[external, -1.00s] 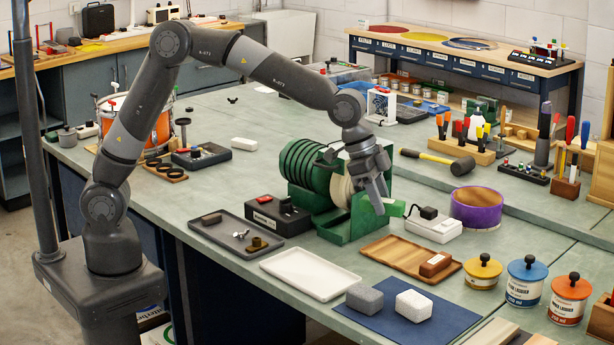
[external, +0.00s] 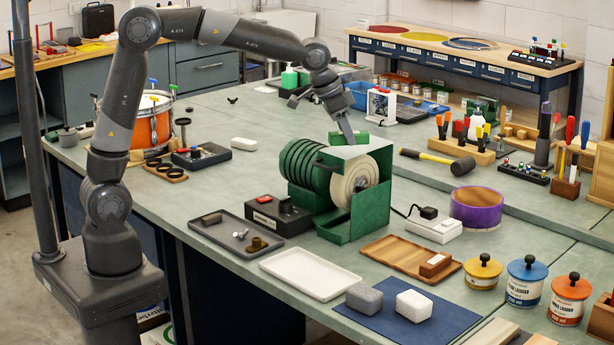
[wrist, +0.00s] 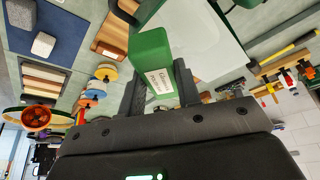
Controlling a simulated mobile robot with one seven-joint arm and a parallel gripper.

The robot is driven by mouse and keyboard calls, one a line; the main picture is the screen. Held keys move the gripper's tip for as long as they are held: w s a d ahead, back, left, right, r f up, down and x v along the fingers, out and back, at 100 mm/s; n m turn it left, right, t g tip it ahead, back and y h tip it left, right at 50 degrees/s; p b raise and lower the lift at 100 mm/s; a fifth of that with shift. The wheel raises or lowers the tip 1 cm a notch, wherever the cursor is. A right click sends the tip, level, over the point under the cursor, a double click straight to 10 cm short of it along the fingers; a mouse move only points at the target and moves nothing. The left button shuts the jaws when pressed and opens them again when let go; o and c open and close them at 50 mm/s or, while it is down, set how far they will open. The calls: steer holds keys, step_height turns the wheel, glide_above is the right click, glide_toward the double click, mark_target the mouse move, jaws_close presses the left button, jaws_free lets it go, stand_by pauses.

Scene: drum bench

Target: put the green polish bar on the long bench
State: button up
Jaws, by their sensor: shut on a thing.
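The green polish bar (wrist: 152,65) is between the two fingers of my gripper (wrist: 160,88) in the wrist view, its printed label facing the camera. My gripper (external: 350,138) is shut on it. In the external view a small part of the green bar (external: 362,137) shows beside the fingertips, above the top of the green buffing machine in the picture. I cannot tell how far the bar is from the machine. The long bench (external: 225,183) has a grey-green top and carries the machine and many other items.
The green buffing machine (external: 370,215) with a pale wheel stands below my gripper in the picture. A wooden tray (external: 395,257), white tray (external: 305,275) and grey tray (external: 225,232) lie in front. A mallet (external: 440,160) lies to the right. Bare bench top shows left of the machine.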

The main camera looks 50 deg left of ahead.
steer(key=w+a+n, duration=0.1)
steer(key=a, duration=0.5)
steer(key=w+a+n+y, duration=0.1)
steer(key=w+a+n, duration=0.1)
steer(key=a, duration=0.4)
steer(key=w+a+f+n, duration=0.1)
steer(key=a, duration=0.6)
steer(key=shift+w+t+y, duration=0.3)
steer(key=shift+w, duration=0.1)
steer(key=s+a+f+n+y, duration=0.2)
steer(key=a+n, duration=0.2)
steer(key=a, duration=1.2)
steer(key=shift+m+h, duration=0.5)
steer(key=f, duration=0.6)
steer(key=d+f, duration=0.1)
steer(key=f, duration=0.5)
steer(key=d+f, duration=0.1)
steer(key=f, duration=0.6)
steer(key=shift+s+f, duration=0.1)
steer(key=shift+s, duration=0.1)
steer(key=shift+d+f, duration=0.15)
steer(key=shift+f, duration=0.5)
steer(key=shift+s, duration=0.1)
